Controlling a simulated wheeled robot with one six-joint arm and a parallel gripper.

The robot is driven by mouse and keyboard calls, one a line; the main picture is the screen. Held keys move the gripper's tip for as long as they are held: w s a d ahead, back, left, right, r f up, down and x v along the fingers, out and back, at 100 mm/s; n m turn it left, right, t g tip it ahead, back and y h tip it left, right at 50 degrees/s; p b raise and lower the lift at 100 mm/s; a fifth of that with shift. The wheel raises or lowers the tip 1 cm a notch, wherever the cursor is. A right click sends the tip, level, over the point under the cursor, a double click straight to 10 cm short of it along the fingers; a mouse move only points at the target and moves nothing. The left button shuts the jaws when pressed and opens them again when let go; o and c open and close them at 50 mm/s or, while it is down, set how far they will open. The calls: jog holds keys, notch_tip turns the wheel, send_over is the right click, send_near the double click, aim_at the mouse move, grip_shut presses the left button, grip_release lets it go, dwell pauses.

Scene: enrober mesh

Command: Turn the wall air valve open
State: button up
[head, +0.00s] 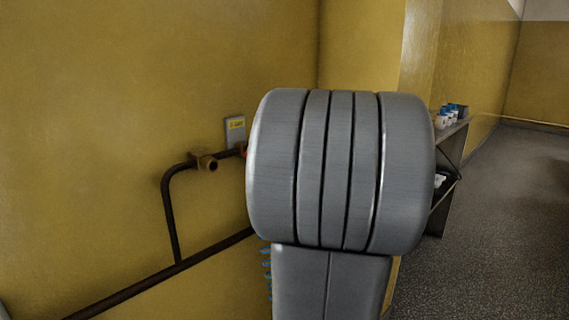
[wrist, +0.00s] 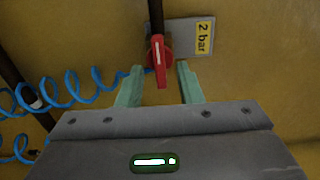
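The wall air valve shows in the wrist view as a red handle (wrist: 159,54) with a pale stripe, on a dark pipe. My gripper (wrist: 160,70) is open, with its two pale green fingers apart, one on each side of the handle's lower end. I see gaps between handle and fingers, and nothing is held. In the head view only a sliver of the red valve (head: 246,152) shows; my grey arm covers the rest, and the gripper is hidden there.
A "2 bar" sign (wrist: 201,38) is on the yellow wall beside the valve. A blue coiled hose (wrist: 72,88) hangs to the left. In the head view, a brass fitting (head: 204,162) sits on the dark pipe (head: 170,205). A shelf (head: 451,135) with small containers stands at right, beside open floor.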

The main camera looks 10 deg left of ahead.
jog(key=v, duration=1.2)
jog(key=shift+s+d+p, duration=0.2)
jog(key=shift+s+p, duration=0.05)
jog(key=shift+p, duration=0.1)
jog(key=shift+a, duration=0.1)
jog(key=x, duration=1.3)
jog(key=shift+w+a+b, duration=0.25)
jog(key=shift+w+b, duration=0.1)
jog(key=v, duration=1.4)
jog(key=w+a+n+b, duration=0.1)
jog(key=w+a+n, duration=0.6)
jog(key=a, duration=0.4)
jog(key=shift+w+r+n, duration=0.2)
jog(key=shift+w+n, duration=0.2)
jog(key=shift+w, duration=0.3)
